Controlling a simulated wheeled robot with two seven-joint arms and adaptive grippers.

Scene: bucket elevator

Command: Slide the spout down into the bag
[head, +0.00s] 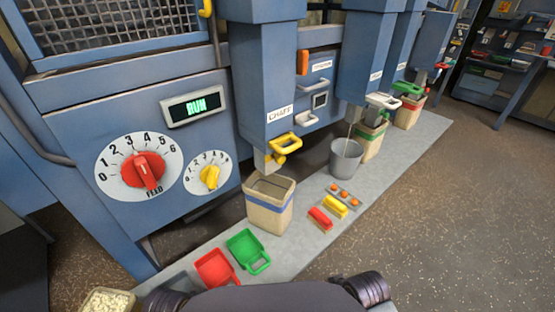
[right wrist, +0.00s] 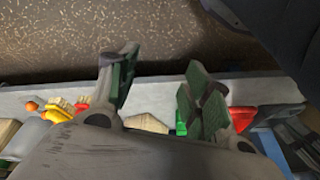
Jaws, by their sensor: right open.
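In the head view, the spout (head: 263,163) is a short pale piece under the blue chute labelled CHAFF (head: 264,85). A yellow handle (head: 285,146) sticks out beside it. The open paper bag (head: 269,213), tan with a blue band, stands upright below. The spout's lower end appears above the bag mouth. In the right wrist view, my right gripper (right wrist: 161,68) is open and empty. A pale patch between its fingers looks like the bag (right wrist: 146,123), mostly hidden by the gripper. My left gripper is in neither view.
Red (head: 214,268) and green scoops (head: 248,250) lie left of the bag. A control panel (head: 165,150) with dials is at left.

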